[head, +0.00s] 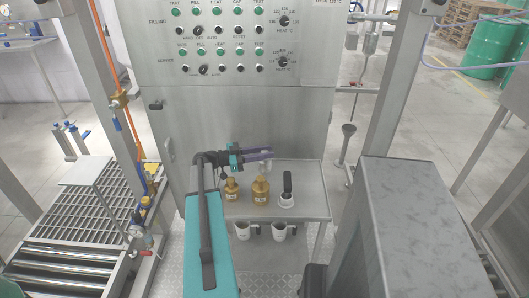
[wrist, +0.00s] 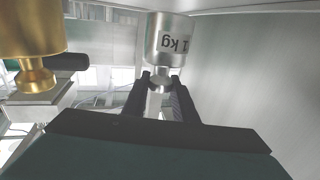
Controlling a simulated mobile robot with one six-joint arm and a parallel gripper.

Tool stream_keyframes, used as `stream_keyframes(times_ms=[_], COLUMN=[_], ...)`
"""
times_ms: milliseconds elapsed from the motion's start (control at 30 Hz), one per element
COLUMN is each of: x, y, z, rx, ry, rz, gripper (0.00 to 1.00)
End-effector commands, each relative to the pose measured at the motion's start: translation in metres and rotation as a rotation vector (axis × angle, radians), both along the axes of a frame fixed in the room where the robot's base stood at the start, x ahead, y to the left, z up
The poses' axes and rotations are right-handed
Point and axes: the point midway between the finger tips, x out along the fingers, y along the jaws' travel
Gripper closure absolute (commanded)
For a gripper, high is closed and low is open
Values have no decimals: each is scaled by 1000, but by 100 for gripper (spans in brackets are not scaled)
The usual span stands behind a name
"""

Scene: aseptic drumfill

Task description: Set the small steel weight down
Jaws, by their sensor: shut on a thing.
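The small steel weight is a silver cylinder marked "1 kg". It shows upside down in the wrist view (wrist: 170,42), with its narrow neck and knob between the fingers. My gripper (wrist: 160,80) is shut on that knob. In the head view my gripper (head: 270,153) is over the back of the small steel table (head: 312,205), and a bit of the weight (head: 265,166) shows just under the fingers, behind the larger brass weight. I cannot tell whether the weight's base touches the tabletop.
Two brass weights stand on the table, a smaller one (head: 231,190) and a larger one (head: 261,192). To their right is a pale round object with a black handle (head: 287,190). A control cabinet (head: 235,115) rises behind.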

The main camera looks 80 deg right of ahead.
Motion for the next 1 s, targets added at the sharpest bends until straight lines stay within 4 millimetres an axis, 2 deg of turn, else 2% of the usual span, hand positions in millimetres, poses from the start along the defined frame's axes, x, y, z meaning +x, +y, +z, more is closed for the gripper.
stream_keyframes(times_ms=[900,933,1000], x=[1,1,1], y=[0,0,0], z=[-9,-12,-12], rx=[-3,0,0], ry=[4,0,0], rz=[2,2,2], gripper=[100,70,58])
